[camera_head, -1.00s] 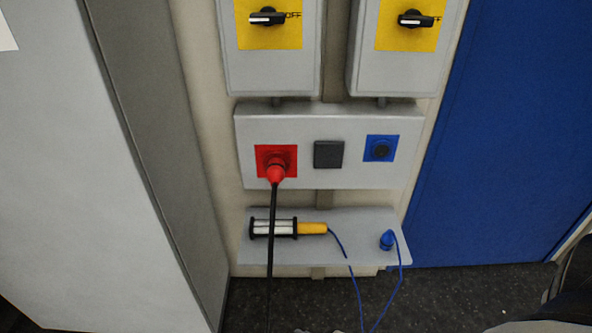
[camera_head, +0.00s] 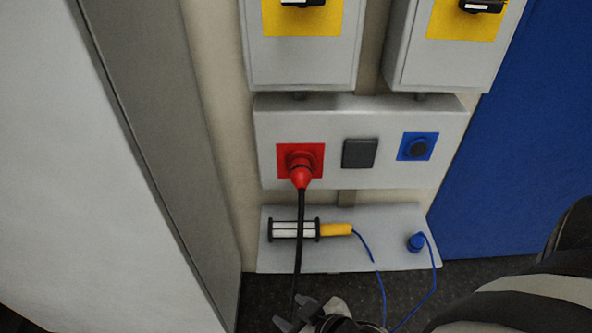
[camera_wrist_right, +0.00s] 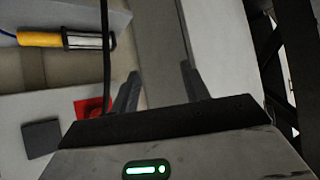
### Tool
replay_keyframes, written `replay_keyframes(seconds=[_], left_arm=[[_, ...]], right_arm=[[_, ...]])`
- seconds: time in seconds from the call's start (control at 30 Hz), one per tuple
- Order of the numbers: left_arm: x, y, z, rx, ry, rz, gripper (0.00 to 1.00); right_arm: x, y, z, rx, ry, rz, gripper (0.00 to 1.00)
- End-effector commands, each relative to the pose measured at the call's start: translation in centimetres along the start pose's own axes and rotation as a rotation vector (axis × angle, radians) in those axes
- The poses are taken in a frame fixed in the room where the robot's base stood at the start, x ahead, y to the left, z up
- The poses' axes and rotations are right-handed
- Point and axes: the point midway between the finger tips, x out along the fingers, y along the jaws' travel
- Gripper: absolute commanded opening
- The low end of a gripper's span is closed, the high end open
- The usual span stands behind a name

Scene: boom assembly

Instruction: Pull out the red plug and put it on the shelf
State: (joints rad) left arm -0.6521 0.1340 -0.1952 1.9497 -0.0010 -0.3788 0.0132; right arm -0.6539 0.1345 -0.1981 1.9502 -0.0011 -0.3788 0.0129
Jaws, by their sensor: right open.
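The red plug (camera_head: 301,175) sits in the red socket plate on the grey socket panel (camera_head: 265,125), its black cable (camera_head: 299,235) hanging down in front of the shelf. The shelf (camera_head: 385,258) is a grey ledge below the panel. My right gripper (camera_head: 294,314) is open at the bottom edge of the head view, below the shelf and near the cable. In the right wrist view my right gripper (camera_wrist_right: 160,78) has its fingers apart with nothing between them; the cable (camera_wrist_right: 105,45) and part of the red socket plate (camera_wrist_right: 92,107) lie left of them. My left gripper is out of view.
A work lamp with a yellow handle (camera_head: 336,230) lies on the shelf, behind the cable. A blue plug (camera_head: 415,242) stands at the shelf's right, with a blue cord. Two switch boxes hang above. A grey cabinet wall (camera_head: 150,130) stands at left.

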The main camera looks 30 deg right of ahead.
Motion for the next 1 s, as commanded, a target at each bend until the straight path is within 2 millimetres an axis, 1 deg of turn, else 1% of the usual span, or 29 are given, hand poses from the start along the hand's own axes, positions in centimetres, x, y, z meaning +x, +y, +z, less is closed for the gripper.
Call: replay_keyframes(seconds=[0.03,0.07,0.17,0.27,0.3,0.37,0.4,0.47,0.5,0.6,0.7,0.8,0.9,1.0], left_arm=[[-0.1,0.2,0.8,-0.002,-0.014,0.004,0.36],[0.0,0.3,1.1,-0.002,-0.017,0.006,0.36],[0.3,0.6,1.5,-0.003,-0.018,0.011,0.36],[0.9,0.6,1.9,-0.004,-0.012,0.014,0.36],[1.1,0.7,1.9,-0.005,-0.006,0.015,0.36],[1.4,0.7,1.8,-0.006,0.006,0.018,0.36],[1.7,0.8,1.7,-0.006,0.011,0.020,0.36],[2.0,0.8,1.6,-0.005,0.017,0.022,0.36],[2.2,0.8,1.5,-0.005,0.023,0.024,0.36],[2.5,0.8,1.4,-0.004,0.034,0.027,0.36],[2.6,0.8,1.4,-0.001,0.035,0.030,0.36],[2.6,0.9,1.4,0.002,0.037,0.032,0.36],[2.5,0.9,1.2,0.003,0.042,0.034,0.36],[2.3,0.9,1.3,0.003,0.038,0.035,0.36]], right_arm=[[0.1,-0.1,0.3,-0.010,-0.010,-0.001,0.61],[0.3,0.1,0.2,-0.025,-0.014,0.005,0.70],[2.0,1.7,0.3,-0.239,-0.026,0.060,0.71],[4.8,4.8,-0.1,-0.634,-0.070,0.172,0.71],[6.0,6.4,-0.5,-0.828,-0.104,0.231,0.71],[7.6,8.9,-1.6,-1.132,-0.174,0.328,0.71],[8.5,10.7,-2.5,-1.331,-0.234,0.396,0.71],[9.5,13.0,-4.3,-1.613,-0.340,0.497,0.71],[9.9,14.4,-5.6,-1.784,-0.422,0.562,0.71],[10.4,17.0,-9.0,-2.137,-0.640,0.705,0.71],[10.4,18.6,-11.9,-2.370,-0.845,0.810,0.71],[10.2,19.2,-13.7,-2.500,-0.991,0.871,0.71],[10.0,19.5,-14.6,-2.552,-1.061,0.897,0.71],[9.9,19.5,-14.7,-2.563,-1.074,0.901,0.71]])
